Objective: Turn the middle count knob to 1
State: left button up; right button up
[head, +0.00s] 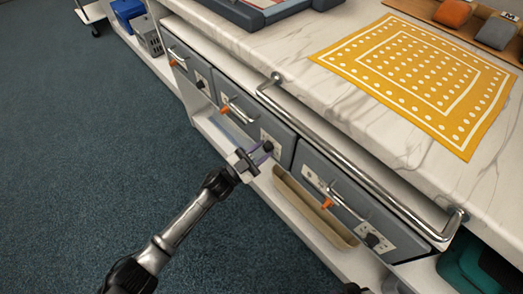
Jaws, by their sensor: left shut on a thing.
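The middle count knob (268,146) is a small black knob on a pale dial plate at the right end of the middle grey drawer (245,118). My left gripper (262,154) reaches it from the lower left and is shut on it. The fingers cover part of the knob and dial, and the marks are too small to read. The left drawer has a similar black knob (200,85), and the right drawer has another (373,240). My right gripper is not in view.
A metal rail (345,160) runs along the counter front above the drawers. The middle drawer has a metal handle (238,112) and an orange piece (224,111). A tan tray (310,208) sits on the ledge below. A yellow dotted mat (420,75) lies on the counter. Open blue carpet lies left.

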pick_arm(q)
jog(key=o, duration=0.9)
jog(key=p+v, duration=0.2)
jog(key=v, duration=1.1)
jog(key=shift+s+a+f, duration=0.15)
jog(key=shift+s+a, duration=0.1)
jog(key=shift+a, duration=0.05)
